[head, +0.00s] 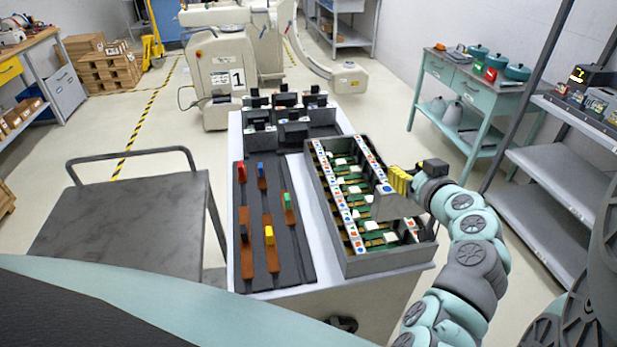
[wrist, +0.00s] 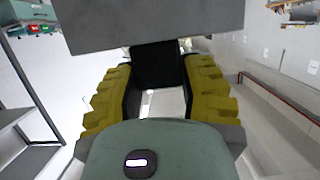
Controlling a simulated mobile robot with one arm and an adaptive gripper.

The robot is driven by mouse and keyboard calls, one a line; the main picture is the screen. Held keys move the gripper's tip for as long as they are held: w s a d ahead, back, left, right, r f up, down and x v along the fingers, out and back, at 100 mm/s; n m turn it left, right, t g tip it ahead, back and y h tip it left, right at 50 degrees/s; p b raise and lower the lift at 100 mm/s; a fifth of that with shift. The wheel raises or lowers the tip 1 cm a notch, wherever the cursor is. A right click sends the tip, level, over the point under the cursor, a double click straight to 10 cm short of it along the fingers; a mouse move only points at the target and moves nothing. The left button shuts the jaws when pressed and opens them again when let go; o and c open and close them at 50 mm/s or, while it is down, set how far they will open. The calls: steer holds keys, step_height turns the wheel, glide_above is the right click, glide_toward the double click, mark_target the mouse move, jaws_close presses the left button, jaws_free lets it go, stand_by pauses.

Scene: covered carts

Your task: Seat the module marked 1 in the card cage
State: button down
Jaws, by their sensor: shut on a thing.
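My gripper (head: 398,181) has yellow finger pads and is over the right side of the card cage. It is shut on a grey module (head: 385,206). In the wrist view the gripper (wrist: 157,78) has its pads on either side of the module's black handle (wrist: 157,62), with the grey body (wrist: 155,22) beyond. The module has a small blue mark on top, too small to read. The card cage (head: 392,265) is an open grey box with green boards, white blocks and marked rails inside. Whether the module touches the cage or is in a slot, I cannot tell.
Several dark modules stand in a black rack (head: 262,140) behind the cage. A dark board (head: 285,268) with coloured blocks lies left of it. An empty grey cart (head: 125,235) stands further left. A teal table (head: 480,98) and shelves (head: 555,180) are on the right.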

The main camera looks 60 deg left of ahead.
step_height(320, 180, down, 15)
steer(key=b, duration=1.6)
steer(key=shift+b, duration=0.4)
stand_by(0.9)
steer(key=c, duration=0.5)
jaws_free()
steer(key=shift+f, duration=0.1)
steer(key=v, duration=0.7)
steer(key=shift+d, duration=0.25)
